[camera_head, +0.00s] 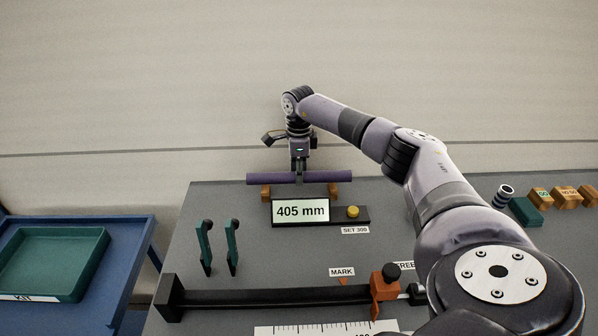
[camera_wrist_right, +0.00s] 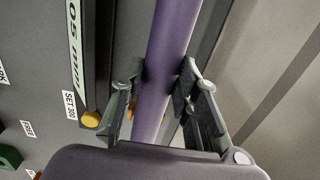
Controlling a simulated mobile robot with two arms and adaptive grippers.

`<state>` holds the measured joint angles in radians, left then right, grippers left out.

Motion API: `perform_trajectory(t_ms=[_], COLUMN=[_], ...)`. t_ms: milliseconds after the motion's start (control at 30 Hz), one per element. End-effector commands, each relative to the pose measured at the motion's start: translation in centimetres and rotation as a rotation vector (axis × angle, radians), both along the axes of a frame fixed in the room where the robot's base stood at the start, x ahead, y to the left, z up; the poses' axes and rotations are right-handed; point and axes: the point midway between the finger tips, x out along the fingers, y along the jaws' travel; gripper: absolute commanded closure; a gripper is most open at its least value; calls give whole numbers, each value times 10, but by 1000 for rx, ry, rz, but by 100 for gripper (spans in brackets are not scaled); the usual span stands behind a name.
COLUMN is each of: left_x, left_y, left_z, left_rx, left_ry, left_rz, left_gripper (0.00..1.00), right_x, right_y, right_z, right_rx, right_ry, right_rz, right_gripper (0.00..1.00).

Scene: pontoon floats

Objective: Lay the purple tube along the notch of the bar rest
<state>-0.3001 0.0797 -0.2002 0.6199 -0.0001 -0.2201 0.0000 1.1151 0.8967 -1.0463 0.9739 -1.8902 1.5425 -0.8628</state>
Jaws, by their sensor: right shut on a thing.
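The purple tube (camera_head: 328,177) lies crosswise near the back edge of the table, behind the display box, and looks about level. My right gripper (camera_head: 299,180) comes down from above and is shut on the tube near its middle. In the right wrist view the tube (camera_wrist_right: 168,50) runs between the two fingers of the gripper (camera_wrist_right: 158,90). Two orange-brown blocks, which look like the bar rest (camera_head: 333,189), show just under the tube, one toward each end. Whether the tube touches them or sits in the notch cannot be told. My left gripper is out of view.
The display box (camera_head: 301,211) reads 405 mm and has a yellow button (camera_head: 353,212). Two teal uprights (camera_head: 232,247) stand at left. A black rail (camera_head: 260,297) with an orange stop (camera_head: 384,285) lies in front. A green tray (camera_head: 97,255) sits on a blue cart at far left.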

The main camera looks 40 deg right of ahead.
Motion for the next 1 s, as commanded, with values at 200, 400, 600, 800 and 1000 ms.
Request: perform_trajectory(t_ms=[200,400,600,800,1000], left_x=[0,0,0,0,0], left_y=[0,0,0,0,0], left_z=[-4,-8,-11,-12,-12], left_rx=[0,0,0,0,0], left_ry=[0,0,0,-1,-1], left_rz=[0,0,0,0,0], left_gripper=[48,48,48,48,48], right_x=[0,0,0,0,0], right_y=[0,0,0,0,0], right_z=[-6,-11,-16,-19,-18], right_rx=[1,0,1,1,1], right_ry=[-1,-1,-1,-1,-1], right_rz=[0,0,0,0,0], right_gripper=[99,99,99,99,99])
